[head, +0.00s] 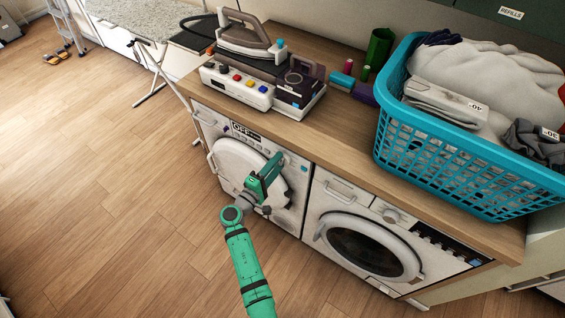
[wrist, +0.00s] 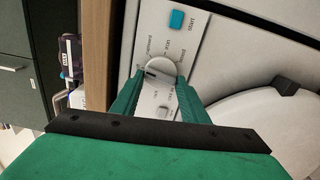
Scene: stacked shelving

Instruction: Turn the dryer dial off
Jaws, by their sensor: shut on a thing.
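The dryer dial (wrist: 159,69) is a round whitish knob on a light control panel with small printed labels. It sits between the two green fingers of my gripper (wrist: 158,82) in the wrist view, and the gripper is shut on it. The exact dial setting is too small to read. In the head view my gripper (head: 279,159) reaches the top right of the left white machine (head: 222,118), the dryer, which has a label reading OFF at the top left of its front. The dial is hidden behind my gripper there.
A blue start button (wrist: 176,19) is on the panel near the dial. A second white machine (head: 330,190) stands to the right. A wooden counter (head: 345,128) above holds an iron station (head: 238,88) and a blue laundry basket (head: 440,160).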

